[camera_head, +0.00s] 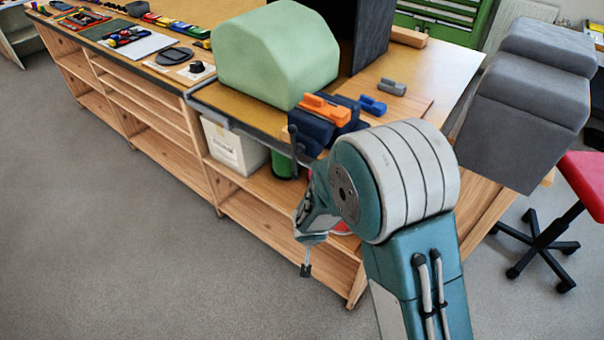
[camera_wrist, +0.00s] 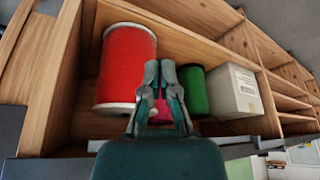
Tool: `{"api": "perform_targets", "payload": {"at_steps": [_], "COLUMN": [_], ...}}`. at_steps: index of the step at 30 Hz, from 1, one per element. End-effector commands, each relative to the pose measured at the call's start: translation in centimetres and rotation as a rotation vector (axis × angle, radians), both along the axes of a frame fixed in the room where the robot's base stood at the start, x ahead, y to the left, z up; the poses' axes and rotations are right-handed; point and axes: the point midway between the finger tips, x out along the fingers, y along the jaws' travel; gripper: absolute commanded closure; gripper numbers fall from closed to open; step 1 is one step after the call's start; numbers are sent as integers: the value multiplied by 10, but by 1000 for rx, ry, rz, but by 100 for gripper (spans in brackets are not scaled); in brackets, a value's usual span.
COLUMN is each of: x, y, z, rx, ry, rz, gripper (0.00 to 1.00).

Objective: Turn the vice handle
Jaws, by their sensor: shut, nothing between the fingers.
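The dark blue vice (camera_head: 312,131) is mounted at the front edge of the workbench in the head view. Its dark handle (camera_head: 293,143) hangs at the front, beside the bench edge. My arm partly hides the area below and to the right of it. My gripper (camera_head: 306,268) is below the vice, in front of the shelves, pointing down and apart from the handle. In the wrist view my gripper (camera_wrist: 160,66) is shut and empty, in front of the open shelf. I cannot make out the vice or its handle in the wrist view.
A red spool (camera_wrist: 127,66), a green spool (camera_wrist: 193,91) and a white box (camera_wrist: 234,90) stand on the shelf. A large pale green block (camera_head: 275,55) and an orange piece (camera_head: 325,108) are by the vice. The floor at left is clear.

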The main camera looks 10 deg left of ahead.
Motion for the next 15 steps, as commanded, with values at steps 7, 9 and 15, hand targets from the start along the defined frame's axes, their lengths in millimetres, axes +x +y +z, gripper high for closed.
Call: {"api": "perform_targets", "payload": {"at_steps": [7,9,15], "x": [-17,-18,-15], "y": [-5,-6,-14], "z": [5,14,52], "rx": [407,529,888], "ry": [162,186,197], "rz": [-99,-128,-210], "gripper": [100,100,100]}}
